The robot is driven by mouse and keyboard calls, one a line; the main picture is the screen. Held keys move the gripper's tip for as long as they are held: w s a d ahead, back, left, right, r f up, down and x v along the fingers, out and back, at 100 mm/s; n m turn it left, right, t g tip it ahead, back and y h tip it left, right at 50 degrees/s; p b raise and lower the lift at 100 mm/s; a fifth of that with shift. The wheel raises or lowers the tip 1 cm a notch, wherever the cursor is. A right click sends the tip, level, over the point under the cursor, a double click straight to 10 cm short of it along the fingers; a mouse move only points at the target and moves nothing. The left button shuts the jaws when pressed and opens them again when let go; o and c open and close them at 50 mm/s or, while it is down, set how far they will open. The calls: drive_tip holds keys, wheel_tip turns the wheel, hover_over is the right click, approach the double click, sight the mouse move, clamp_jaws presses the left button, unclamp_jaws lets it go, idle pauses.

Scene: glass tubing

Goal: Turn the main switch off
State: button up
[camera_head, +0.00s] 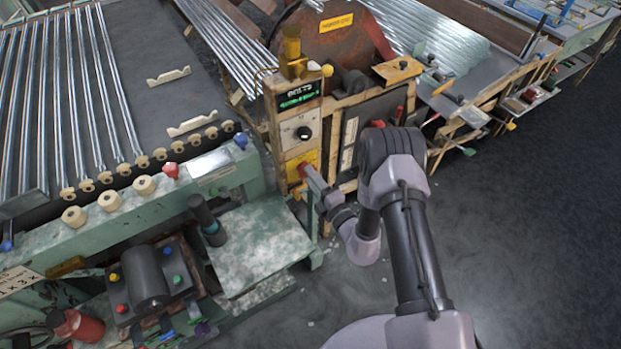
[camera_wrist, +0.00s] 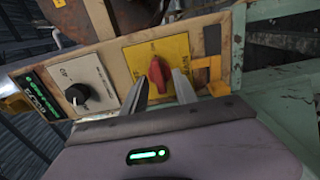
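The main switch is a red knob (camera_wrist: 159,74) on a yellow plate (camera_wrist: 135,58), set low on a wooden-edged control panel. In the wrist view my gripper (camera_wrist: 161,82) is open, with one finger on each side of the knob. The right finger looks very close to the knob; I cannot tell whether either finger touches it. In the head view my gripper (camera_head: 309,174) is at the yellow plate (camera_head: 292,171), and the knob is mostly hidden there.
A black dial (camera_head: 304,133) and a green-lettered display (camera_head: 299,95) sit above the switch. A green bench (camera_head: 262,240) stands close on the left of my gripper. Glass tubes (camera_head: 75,90) lie on the rack at left. Open floor (camera_head: 520,230) lies on the right.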

drive_tip(key=shift+w+a, duration=0.2)
drive_tip(key=shift+w, duration=0.2)
clamp_jaws()
drive_tip(key=shift+n, duration=0.3)
drive_tip(key=shift+n+b, duration=1.7)
drive_tip(key=shift+n, duration=6.9)
